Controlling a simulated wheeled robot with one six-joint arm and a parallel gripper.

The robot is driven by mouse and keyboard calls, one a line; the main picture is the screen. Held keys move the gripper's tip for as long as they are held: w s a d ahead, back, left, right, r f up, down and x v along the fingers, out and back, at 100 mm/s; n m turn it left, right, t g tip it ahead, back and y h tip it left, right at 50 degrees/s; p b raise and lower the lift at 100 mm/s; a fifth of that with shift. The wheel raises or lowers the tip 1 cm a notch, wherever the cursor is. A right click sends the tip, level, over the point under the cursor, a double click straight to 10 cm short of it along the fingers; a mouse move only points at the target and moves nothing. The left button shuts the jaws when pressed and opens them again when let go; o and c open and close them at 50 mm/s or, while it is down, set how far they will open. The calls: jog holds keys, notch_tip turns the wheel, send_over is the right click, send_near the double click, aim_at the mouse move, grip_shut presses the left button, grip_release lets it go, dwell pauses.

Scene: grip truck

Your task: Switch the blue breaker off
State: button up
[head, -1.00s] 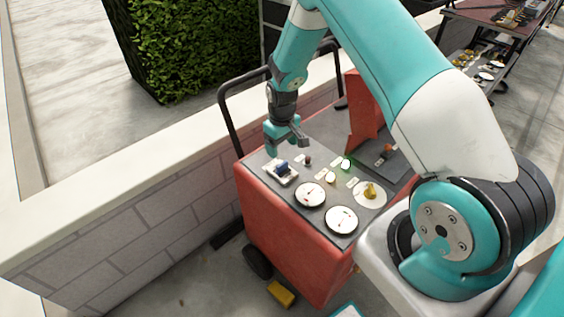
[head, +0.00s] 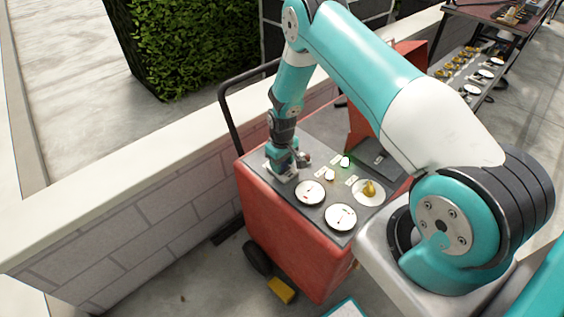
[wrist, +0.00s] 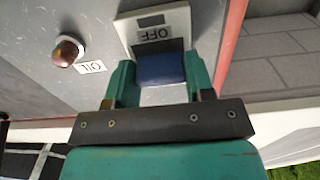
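The blue breaker (wrist: 160,68) shows in the wrist view as a blue block on a pale plate, with an upside-down "OFF" label on the plate beyond it. My gripper (wrist: 160,75) has its two teal fingers on either side of the block, one left and one right. The block fills nearly the whole gap, and I cannot tell whether the fingers press on it. In the head view my gripper (head: 283,172) is down over the breaker's corner of the red cart's panel and hides the breaker.
A red-brown knob (wrist: 67,51) labelled "OIL" is left of the breaker. The red cart (head: 285,250) also carries white gauges (head: 310,192), a yellow knob (head: 369,188) and a green-lit lamp (head: 345,161). A low wall (head: 120,200) runs beside it.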

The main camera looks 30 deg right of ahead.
jog(key=shift+c, duration=0.9)
jog(key=shift+s+t, duration=0.25)
jog(key=shift+t, duration=0.45)
jog(key=o, duration=0.9)
jog(key=r, duration=0.5)
jog(key=s+r+b, duration=0.1)
jog(key=r, duration=0.5)
jog(key=s+r+b, duration=0.1)
jog(key=r, duration=0.5)
jog(key=shift+d+r, duration=0.15)
jog(key=shift+d, duration=0.05)
